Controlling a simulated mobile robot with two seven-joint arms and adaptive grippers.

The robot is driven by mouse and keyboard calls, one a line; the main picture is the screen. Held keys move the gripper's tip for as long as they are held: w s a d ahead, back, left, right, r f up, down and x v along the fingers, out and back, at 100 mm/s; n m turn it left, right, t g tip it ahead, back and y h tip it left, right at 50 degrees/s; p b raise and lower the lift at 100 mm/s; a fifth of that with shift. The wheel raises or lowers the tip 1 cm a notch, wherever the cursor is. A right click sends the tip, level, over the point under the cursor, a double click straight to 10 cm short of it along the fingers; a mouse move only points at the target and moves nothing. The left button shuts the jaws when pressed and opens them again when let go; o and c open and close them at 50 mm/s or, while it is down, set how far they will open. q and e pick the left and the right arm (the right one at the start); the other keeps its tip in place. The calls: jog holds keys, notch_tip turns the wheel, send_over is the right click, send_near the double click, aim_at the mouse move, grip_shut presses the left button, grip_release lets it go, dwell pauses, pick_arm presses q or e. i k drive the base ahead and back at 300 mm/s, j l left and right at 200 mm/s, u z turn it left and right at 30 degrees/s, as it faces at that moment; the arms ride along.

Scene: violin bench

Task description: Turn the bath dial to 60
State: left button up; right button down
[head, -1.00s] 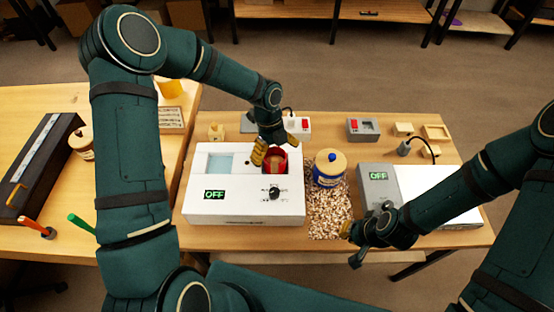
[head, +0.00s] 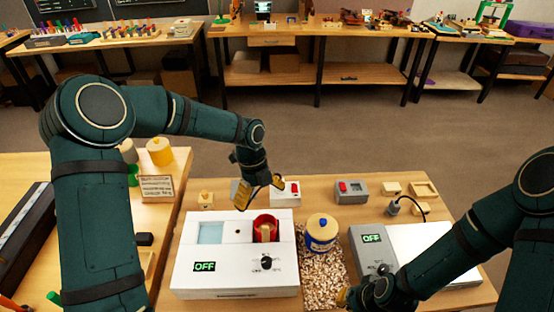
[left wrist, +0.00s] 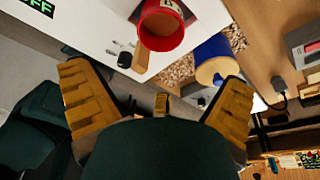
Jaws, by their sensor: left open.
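The white bath unit (head: 236,277) stands on the bench with its display (head: 205,267) reading OFF. Its black dial (head: 267,262) is on the top face at the front right, with markings around it too small to read. A red pot (head: 265,228) sits in the unit's round opening behind the dial. It also shows in the left wrist view (left wrist: 162,27). My left gripper (head: 259,194) is open and empty, above and behind the unit, apart from the dial. In the left wrist view its yellow fingers (left wrist: 160,105) are spread wide. My right gripper (head: 347,297) is low at the front, partly hidden by its own arm.
A blue jar with a tan lid (head: 320,233) stands on a speckled mat (head: 318,272) right of the unit. A grey device (head: 368,252) also reading OFF is further right. Small boxes with red switches (head: 286,192) are behind.

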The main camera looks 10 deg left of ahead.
aim_at(265, 261)
jog(key=k, duration=1)
